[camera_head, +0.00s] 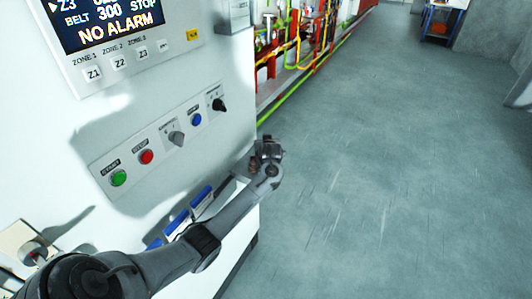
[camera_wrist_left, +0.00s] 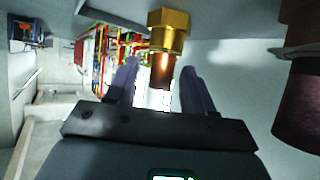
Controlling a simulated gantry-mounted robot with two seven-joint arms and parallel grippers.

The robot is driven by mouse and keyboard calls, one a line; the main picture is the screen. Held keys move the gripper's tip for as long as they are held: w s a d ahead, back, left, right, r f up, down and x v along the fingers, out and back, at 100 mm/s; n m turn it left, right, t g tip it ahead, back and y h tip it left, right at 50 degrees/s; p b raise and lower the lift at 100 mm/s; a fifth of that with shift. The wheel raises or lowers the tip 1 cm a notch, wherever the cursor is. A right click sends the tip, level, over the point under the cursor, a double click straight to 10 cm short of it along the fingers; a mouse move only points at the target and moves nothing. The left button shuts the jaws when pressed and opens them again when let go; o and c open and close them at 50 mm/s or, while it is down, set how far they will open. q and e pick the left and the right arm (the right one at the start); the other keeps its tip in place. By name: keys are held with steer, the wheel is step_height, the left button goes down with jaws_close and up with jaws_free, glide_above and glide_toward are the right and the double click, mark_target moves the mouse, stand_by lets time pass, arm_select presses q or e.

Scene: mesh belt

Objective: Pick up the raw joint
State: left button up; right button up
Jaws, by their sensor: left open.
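The joint, a brass hex fitting (camera_wrist_left: 168,32) with a copper-coloured stub (camera_wrist_left: 163,72), shows at the top centre of the left wrist view. My left gripper (camera_wrist_left: 159,68) is open, with one dark finger on each side of the stub in the picture. I cannot tell whether either finger touches it. In the head view my left gripper (camera_head: 267,154) is beside the right edge of the white cabinet, and the joint cannot be made out clearly there. My right gripper is not in view.
A white control cabinet (camera_head: 75,140) with buttons, knobs and a display reading NO ALARM stands at left. Blue-fronted holders (camera_head: 201,195) sit low on it. A large brown cylinder (camera_wrist_left: 303,105) is at the wrist view's right. Red and yellow piping (camera_head: 290,45) lies beyond; the grey floor (camera_head: 400,170) is clear.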

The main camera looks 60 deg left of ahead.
arm_select(q)
steer(key=shift+w+a+f, duration=0.3)
steer(key=shift+a+f, duration=0.1)
steer(key=shift+a, duration=0.1)
jaws_close()
steer(key=shift+r, duration=0.15)
